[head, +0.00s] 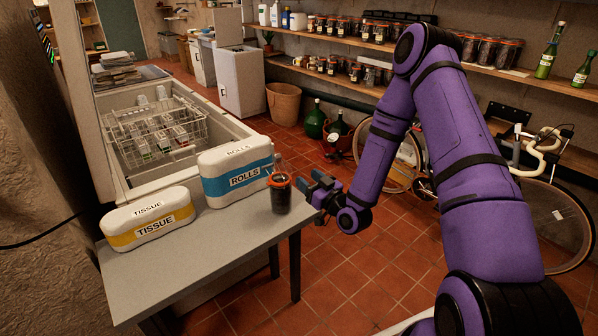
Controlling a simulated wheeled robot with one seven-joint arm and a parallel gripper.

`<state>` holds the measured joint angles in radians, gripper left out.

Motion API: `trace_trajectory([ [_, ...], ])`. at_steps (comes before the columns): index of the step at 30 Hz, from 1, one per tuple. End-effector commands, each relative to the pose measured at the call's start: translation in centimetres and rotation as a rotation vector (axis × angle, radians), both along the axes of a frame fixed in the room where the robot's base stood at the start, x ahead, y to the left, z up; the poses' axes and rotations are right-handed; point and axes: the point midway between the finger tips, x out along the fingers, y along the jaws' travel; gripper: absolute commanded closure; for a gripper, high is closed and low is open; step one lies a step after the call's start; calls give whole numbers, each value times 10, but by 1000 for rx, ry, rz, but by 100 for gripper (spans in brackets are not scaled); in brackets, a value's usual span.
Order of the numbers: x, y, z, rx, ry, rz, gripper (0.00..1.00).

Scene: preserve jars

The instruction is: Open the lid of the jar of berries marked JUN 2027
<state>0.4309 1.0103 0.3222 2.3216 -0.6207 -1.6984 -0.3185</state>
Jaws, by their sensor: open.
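A glass jar (280,196) with dark contents and an orange ring at its top stands upright near the right end of the grey table. A small clear shape rises just above the ring; I cannot tell whether it is the lid standing up. No date can be read on the jar. My gripper (309,188) is open and close to the jar's right side, at about the height of its top. I cannot tell whether a finger touches the jar.
A ROLLS pack (236,174) stands close to the jar's left, and a TISSUE pack (148,219) further left. An open chest with a wire basket (155,130) lies behind the table (215,250). Shelves of jars (345,30) line the back wall. The table's front is clear.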

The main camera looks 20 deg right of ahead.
Motion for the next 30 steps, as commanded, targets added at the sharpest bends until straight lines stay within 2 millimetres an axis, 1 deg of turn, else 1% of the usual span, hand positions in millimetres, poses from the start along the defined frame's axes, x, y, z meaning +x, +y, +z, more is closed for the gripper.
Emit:
trace_trajectory([
  [1, -7, -3, -2, -1, 2, -1, 47],
  [3, -15, -6, -3, 0, 2, -1, 47],
  [6, -22, -8, -4, 1, 1, -1, 47],
  [10, -26, -9, -5, 1, 1, 0, 47],
  [17, -26, -10, -5, 0, 1, 0, 47],
  [18, -26, -9, -4, 0, 1, 0, 56],
  [20, -25, -9, -3, -4, 3, 2, 70],
  [21, -25, -9, -2, -12, 6, 4, 79],
  [24, -20, -7, 6, -48, 31, 16, 100],
  [26, -15, -5, 14, -84, 55, 28, 100],
  [30, -5, -3, 37, -190, 139, 44, 100],
])
